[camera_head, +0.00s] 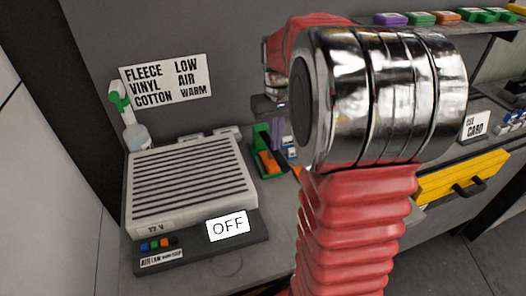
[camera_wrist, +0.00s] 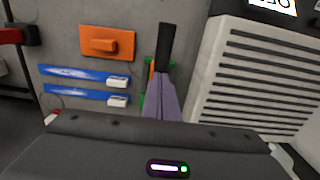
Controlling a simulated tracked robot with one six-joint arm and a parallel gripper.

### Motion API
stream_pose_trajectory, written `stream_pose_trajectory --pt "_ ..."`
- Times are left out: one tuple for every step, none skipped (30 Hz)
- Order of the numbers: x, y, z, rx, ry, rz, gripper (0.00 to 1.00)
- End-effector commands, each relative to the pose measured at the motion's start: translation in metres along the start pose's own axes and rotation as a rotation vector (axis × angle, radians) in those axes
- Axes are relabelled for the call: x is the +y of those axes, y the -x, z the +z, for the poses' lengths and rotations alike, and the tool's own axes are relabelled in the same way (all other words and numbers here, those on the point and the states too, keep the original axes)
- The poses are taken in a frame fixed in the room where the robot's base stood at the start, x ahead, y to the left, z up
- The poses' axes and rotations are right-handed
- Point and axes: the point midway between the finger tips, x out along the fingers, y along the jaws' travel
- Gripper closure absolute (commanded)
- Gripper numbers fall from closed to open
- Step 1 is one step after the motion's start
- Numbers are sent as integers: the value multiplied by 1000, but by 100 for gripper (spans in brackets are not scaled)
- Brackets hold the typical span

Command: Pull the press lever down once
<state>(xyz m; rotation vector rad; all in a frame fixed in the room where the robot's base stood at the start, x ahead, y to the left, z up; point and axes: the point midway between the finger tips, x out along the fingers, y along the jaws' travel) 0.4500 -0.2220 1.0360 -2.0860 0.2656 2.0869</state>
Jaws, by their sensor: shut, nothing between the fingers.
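My gripper (camera_head: 277,140) is shut and empty, its pale purple fingers pointing down beside a small green and orange device (camera_head: 264,150) on the bench. In the wrist view the closed fingers (camera_wrist: 164,92) cover most of this device, and only bits of green and orange show around them. A black bar-like handle (camera_wrist: 165,45), which looks like the press lever, shows just beyond the fingertips. I cannot tell whether the fingers touch it. My arm hides the area to the right of the device in the head view.
A white slatted unit (camera_head: 190,185) with an OFF sign (camera_head: 228,226) stands left of the device. A spray bottle (camera_head: 134,130) is behind it. An orange block (camera_wrist: 107,43) and two blue strips (camera_wrist: 85,76) lie on the bench. A yellow drawer (camera_head: 463,177) is at right.

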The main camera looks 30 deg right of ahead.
Motion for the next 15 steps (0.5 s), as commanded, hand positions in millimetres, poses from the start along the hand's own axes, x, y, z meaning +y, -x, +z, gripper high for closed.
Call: stream_pose_trajectory --pt "0 -2 0 -1 0 0 100" --pt "0 -3 0 -1 0 0 100" --pt "0 -4 0 -1 0 0 100" --pt "0 -5 0 0 0 0 100" --pt "0 -6 0 0 0 0 100" --pt "0 -6 0 0 0 0 100" --pt "0 -6 0 0 0 0 100" --pt "0 -6 0 0 0 0 100" --pt "0 -5 0 0 0 0 100" --pt "0 -4 0 1 0 0 100" --pt "0 -3 0 1 0 0 100" --pt "0 -1 0 1 0 0 100" --pt "0 1 0 0 0 0 100" --pt "0 3 0 0 0 0 100" --pt "0 6 0 1 0 0 100"
